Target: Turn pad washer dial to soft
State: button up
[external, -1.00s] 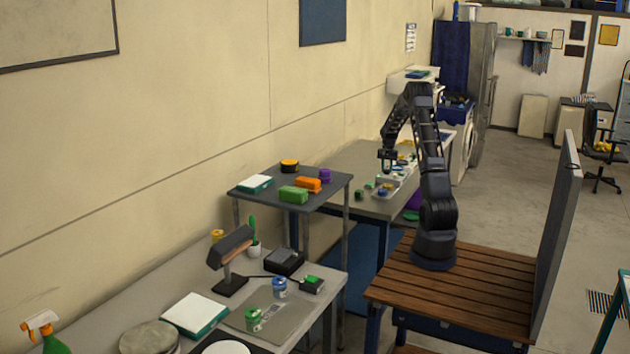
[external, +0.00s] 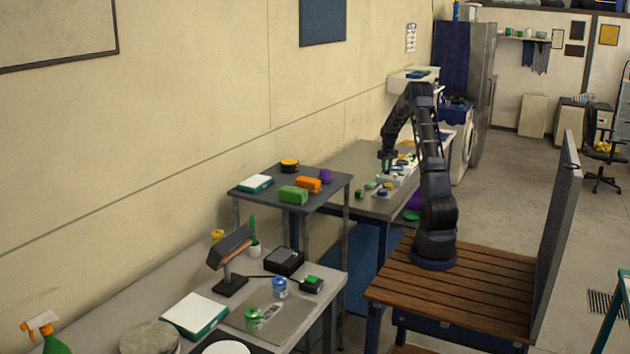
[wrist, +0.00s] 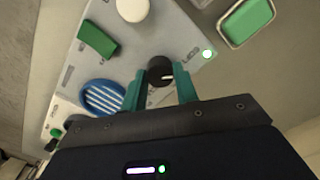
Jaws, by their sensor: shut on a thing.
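In the wrist view, a black round dial (wrist: 160,71) with a pale pointer mark stands on a light grey control panel (wrist: 146,45). The two teal fingertips of my gripper (wrist: 160,84) sit on either side of the dial and are shut on it. A lit green lamp (wrist: 207,54) is on the panel near the dial. In the external view, my gripper (external: 388,161) is low over the far bench, and the dial is too small to make out.
Around the dial are a white knob (wrist: 132,8), a green block-like switch (wrist: 97,40) and a blue slatted disc (wrist: 103,97). A green pad in a tray (wrist: 246,20) lies beside the panel. A raised grey shelf (external: 264,192) stands in front of the far bench.

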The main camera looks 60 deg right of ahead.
aim_at(387, 170)
jog(key=shift+n, duration=0.7)
jog(key=shift+r+n, duration=0.1)
jog(key=shift+n, duration=0.2)
jog(key=o, duration=1)
jog(key=shift+c, duration=0.2)
notch_tip(387, 170, up, 11)
